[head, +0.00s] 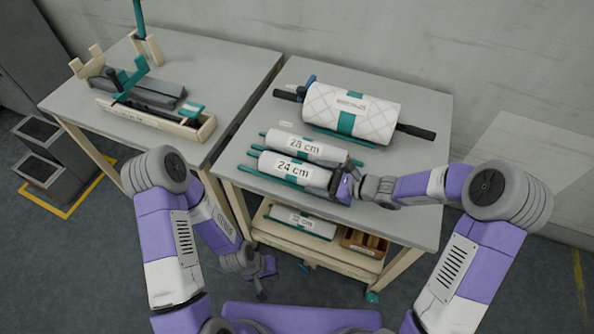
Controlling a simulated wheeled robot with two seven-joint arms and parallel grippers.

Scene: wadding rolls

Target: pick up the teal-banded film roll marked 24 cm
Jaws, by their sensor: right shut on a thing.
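The film roll marked 24 cm (291,170) is a white cylinder lying on a teal holder on the right-hand table, in front of the roll marked 28 cm (300,146). My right gripper (345,186) is at the right end of the 24 cm roll and is shut on it. The fingers hide that end, and I cannot see whether the roll is clear of its holder. My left gripper (262,278) hangs low in front of the table, away from the rolls; its fingers are too small to read.
A large quilted roll (350,112) on a dark bar lies at the back of the table (415,220). A shelf below holds another white roll (303,221) and a wooden box (364,242). A second table (95,75) at left carries a teal-and-wood device (150,95).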

